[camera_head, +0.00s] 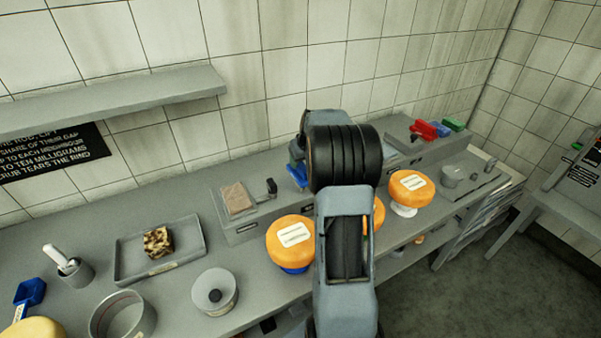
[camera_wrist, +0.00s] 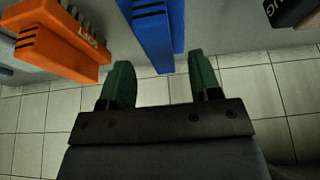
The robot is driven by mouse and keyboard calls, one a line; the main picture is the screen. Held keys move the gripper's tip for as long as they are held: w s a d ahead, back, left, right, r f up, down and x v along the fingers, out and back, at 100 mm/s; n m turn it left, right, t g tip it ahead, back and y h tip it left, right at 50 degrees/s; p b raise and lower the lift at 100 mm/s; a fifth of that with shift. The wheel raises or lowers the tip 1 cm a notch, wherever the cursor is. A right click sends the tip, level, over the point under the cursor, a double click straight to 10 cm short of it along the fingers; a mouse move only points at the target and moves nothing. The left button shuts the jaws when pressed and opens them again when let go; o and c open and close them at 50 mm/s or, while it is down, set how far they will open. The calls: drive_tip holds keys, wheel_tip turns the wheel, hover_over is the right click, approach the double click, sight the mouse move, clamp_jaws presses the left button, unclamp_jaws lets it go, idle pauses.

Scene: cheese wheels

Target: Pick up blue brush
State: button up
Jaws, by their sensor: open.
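A blue block-like thing (camera_wrist: 153,35) with dark slots on its end, probably the blue brush, shows at the top of the wrist view. My gripper (camera_wrist: 159,68) has two green fingers, wide apart with nothing between their tips. The blue thing lies just beyond the gap, in line with it; I cannot tell the exact distance. In the head view a blue piece (camera_head: 297,173) shows beside my arm, mostly hidden by it. My gripper is hidden behind the arm there.
An orange slotted block (camera_wrist: 62,42) lies left of the blue thing. A dark labelled piece (camera_wrist: 288,12) is at upper right. Orange cheese wheels (camera_head: 290,238) stand in front of the raised shelf. Red (camera_head: 424,129) and green (camera_head: 453,124) blocks sit farther right.

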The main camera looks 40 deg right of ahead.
sight(301, 164)
drive_tip(key=x, duration=0.3)
drive_tip(key=shift+w+f+p, duration=0.1)
drive_tip(key=shift+f+p, duration=0.05)
drive_tip(key=shift+p, duration=0.25)
drive_tip(key=shift+f+b, duration=0.2)
drive_tip(key=shift+b, duration=0.1)
clamp_jaws()
idle(0.5)
